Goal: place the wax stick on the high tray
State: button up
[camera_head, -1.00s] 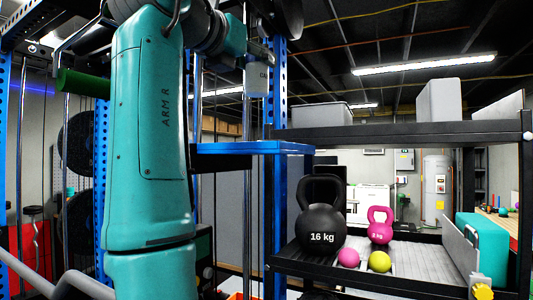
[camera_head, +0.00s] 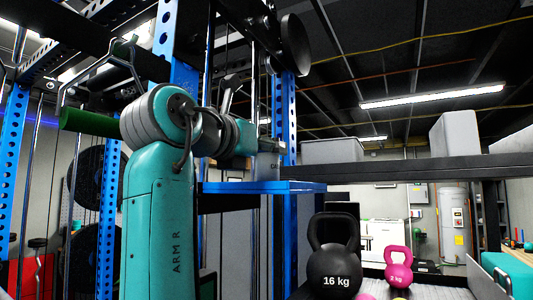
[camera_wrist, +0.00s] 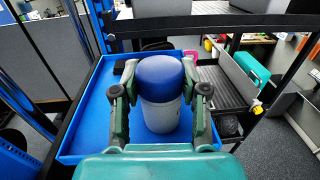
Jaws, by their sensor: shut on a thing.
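The wax stick (camera_wrist: 160,108) is a short, wide cylinder with a blue cap and a pale grey body. My gripper (camera_wrist: 162,92) is shut on it, one finger on each side, and it stands roughly upright. The high tray (camera_wrist: 88,128) is blue with a low rim, and the stick is over its floor in the wrist view. In the head view the grey body of the stick (camera_head: 269,172) shows under my gripper (camera_head: 271,146), just at the tray's rim (camera_head: 264,187). I cannot tell whether its base touches the tray.
A blue upright post (camera_head: 286,110) stands close behind my gripper. To the right, a dark shelf (camera_head: 400,167) carries grey boxes. A black 16 kg kettlebell (camera_head: 334,270) and a pink one (camera_head: 398,268) stand below.

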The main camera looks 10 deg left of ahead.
jog(key=shift+f, duration=0.35)
jog(key=shift+f, duration=0.1)
jog(key=o, duration=1.3)
